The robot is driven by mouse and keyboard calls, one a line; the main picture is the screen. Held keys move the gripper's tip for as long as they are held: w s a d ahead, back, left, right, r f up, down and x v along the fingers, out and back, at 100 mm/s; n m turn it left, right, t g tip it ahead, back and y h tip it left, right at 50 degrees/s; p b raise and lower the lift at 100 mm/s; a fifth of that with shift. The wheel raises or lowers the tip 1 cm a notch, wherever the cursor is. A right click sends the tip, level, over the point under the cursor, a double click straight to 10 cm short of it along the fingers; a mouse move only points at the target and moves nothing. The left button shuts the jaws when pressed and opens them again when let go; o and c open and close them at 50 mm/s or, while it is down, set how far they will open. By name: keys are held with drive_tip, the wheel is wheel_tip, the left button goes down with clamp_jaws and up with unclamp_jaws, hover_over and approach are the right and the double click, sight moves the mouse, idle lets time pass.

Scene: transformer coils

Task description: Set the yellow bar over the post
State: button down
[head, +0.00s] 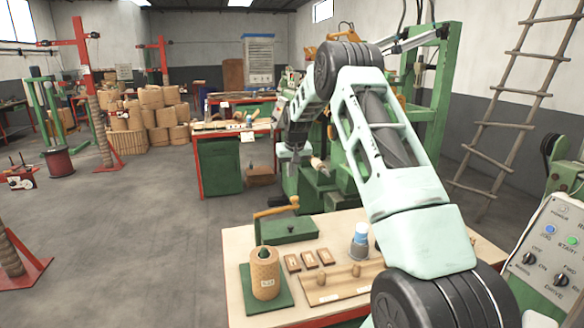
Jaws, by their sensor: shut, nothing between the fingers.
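The yellow bar (276,208) lies on top of a green box (288,230) at the back left of the near workbench. A brown coil (265,275) stands upright on a green base plate (249,292) in front of it. A dark green post tip (263,252) shows at the coil's top; its lower part is hidden by the coil. The bar is behind the post and apart from it. My gripper (289,157) hangs at the end of my folded arm, above and beyond the bar, touching nothing on the bench. It is shut and empty; its fingers are small and dark.
Several small brown blocks (309,259) lie right of the coil. A green machine (325,170) is behind the bench. A control panel (550,260) is at right. Open floor lies left.

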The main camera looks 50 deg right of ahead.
sight(296, 198)
wheel_tip(296, 198, down, 7)
drive_tip(key=s+p, duration=0.1)
drive_tip(key=p, duration=0.3)
drive_tip(key=shift+s+a, duration=0.25)
drive_tip(key=shift+a, duration=0.2)
drive_tip(key=shift+r, duration=0.1)
drive_tip(key=shift+s, duration=0.1)
drive_tip(key=shift+s+a+m+h+b, duration=0.15)
drive_tip(key=shift+s+a+m+b, duration=0.15)
drive_tip(key=shift+s+m, duration=0.2)
drive_tip(key=shift+s+a+m+h+b, duration=0.15)
drive_tip(key=shift+s+m+b, duration=0.15)
drive_tip(key=shift+s+m, duration=0.2)
drive_tip(key=s+a+m+g+h, duration=0.1)
drive_tip(key=s+a+m+g, duration=0.2)
drive_tip(key=s+a+m, duration=0.45)
drive_tip(key=a+m+g+p, duration=0.2)
drive_tip(key=a+m+p, duration=0.1)
drive_tip(key=a+m, duration=0.6)
drive_tip(key=shift+a+g+p, duration=0.4)
drive_tip(key=shift+a, duration=1.1)
